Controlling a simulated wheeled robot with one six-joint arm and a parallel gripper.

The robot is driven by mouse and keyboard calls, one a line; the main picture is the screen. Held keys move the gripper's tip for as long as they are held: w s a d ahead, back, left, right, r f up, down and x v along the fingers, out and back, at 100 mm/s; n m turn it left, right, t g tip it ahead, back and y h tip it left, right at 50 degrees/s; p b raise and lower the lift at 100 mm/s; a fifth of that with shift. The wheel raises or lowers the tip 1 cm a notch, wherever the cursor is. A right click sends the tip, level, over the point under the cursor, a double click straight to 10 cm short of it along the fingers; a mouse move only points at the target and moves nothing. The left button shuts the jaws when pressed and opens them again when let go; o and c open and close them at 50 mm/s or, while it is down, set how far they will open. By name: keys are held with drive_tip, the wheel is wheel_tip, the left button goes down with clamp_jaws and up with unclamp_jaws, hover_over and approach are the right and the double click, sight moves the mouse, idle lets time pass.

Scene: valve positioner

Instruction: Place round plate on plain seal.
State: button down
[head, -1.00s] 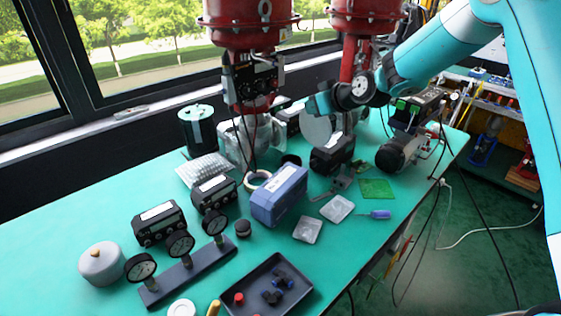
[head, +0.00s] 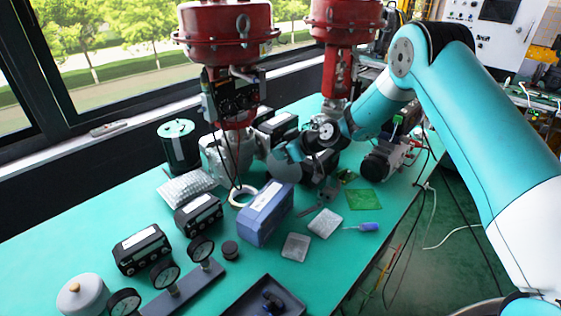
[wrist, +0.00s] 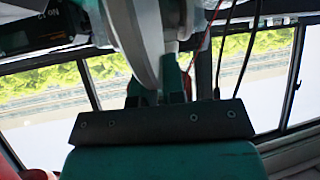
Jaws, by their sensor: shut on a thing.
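My gripper (head: 290,150) is over the far middle of the table, beside the valve body in the head view. In the wrist view its fingers (wrist: 160,85) are shut on the round plate (wrist: 145,35), a large grey disc seen nearly edge-on. A pale flat ring (head: 243,196) lies on the table left of the blue box, below and left of my gripper. I cannot tell whether this ring is the plain seal.
The blue box (head: 265,214) stands near the ring. Red valve actuators (head: 228,38) rise behind, with cables hanging down. Black positioners (head: 199,212), a bubble-wrap pack (head: 186,187) and a gauge stand (head: 185,290) crowd the left. A green board (head: 363,199) and blue-handled screwdriver (head: 362,227) lie right.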

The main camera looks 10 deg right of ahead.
sight(282, 163)
drive_tip(key=shift+f+p, duration=0.3)
drive_tip(key=shift+f, duration=1.75)
drive_tip(key=shift+f, duration=0.1)
drive_tip(key=c, duration=1.2)
unclamp_jaws()
